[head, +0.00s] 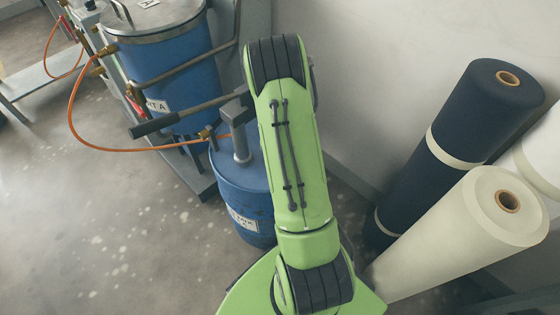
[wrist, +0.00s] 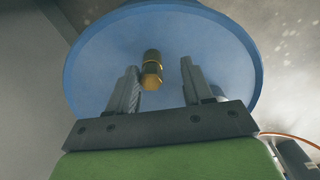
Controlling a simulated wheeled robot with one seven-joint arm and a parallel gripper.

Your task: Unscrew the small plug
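The small plug (wrist: 152,70) is a brass-coloured fitting standing on the blue drum lid (wrist: 200,35) in the wrist view. My gripper (wrist: 158,65) is open. Its two grey fingers stand apart, with the plug between them in the picture, nearer the left finger. No contact with the plug shows, and I cannot tell the height gap. In the head view the blue drum (head: 240,185) stands behind my green arm, which hides the plug and my gripper.
A hand pump (head: 240,140) stands on the drum with a long dark handle. An orange hose (head: 72,120) loops at left from a larger blue tank (head: 170,65). Dark and cream rolls (head: 440,240) lean at right. The floor at left is clear.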

